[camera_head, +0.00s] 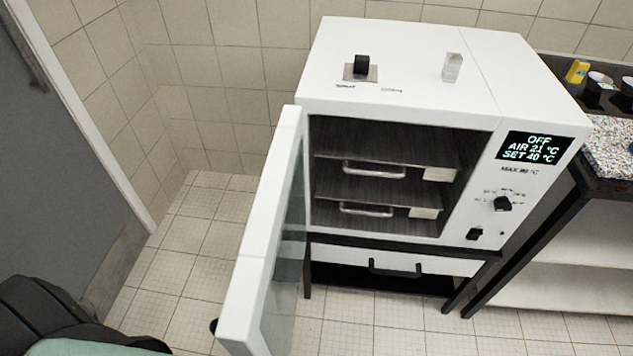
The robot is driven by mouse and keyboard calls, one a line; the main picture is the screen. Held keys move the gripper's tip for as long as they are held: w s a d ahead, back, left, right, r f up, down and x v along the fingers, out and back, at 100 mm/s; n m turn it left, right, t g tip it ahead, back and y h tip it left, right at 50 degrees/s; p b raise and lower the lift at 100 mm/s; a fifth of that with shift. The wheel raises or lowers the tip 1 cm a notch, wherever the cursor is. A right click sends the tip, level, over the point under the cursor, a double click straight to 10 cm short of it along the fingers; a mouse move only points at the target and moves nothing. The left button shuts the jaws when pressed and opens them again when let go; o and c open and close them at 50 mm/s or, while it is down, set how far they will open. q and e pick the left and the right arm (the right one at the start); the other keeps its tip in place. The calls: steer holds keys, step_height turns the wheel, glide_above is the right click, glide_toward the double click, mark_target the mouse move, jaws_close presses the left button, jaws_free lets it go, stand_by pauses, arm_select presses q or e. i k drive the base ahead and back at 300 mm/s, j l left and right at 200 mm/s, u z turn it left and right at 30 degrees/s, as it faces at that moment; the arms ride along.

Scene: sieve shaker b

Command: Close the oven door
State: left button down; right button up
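The white oven (400,65) stands in the middle of the view with its front facing me. Its door (262,250) is hinged on the left and stands wide open, swung out toward me. The door has a white frame and a glass pane (286,262). The cavity (385,135) is open to view and holds dark shelves with metal handles (374,170). The display reads OFF, AIR 21 °C, SET 40 °C. Neither of my grippers shows. A dark and green shape at the lower left is probably part of my own body.
A dark-framed stand with a drawer (395,272) carries the oven. A bench (608,150) with a speckled top and several small items is at the right. A grey room door (65,150) is at the left. Tiled floor (190,240) lies clear left of the oven door.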

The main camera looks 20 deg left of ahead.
mark_target(257, 318)
steer(key=k+j, duration=0.1)
steer(key=j, duration=0.3)
steer(key=k+j, duration=0.15)
steer(key=j, duration=0.25)
steer(key=k+j, duration=0.1)
steer(key=j, duration=0.35)
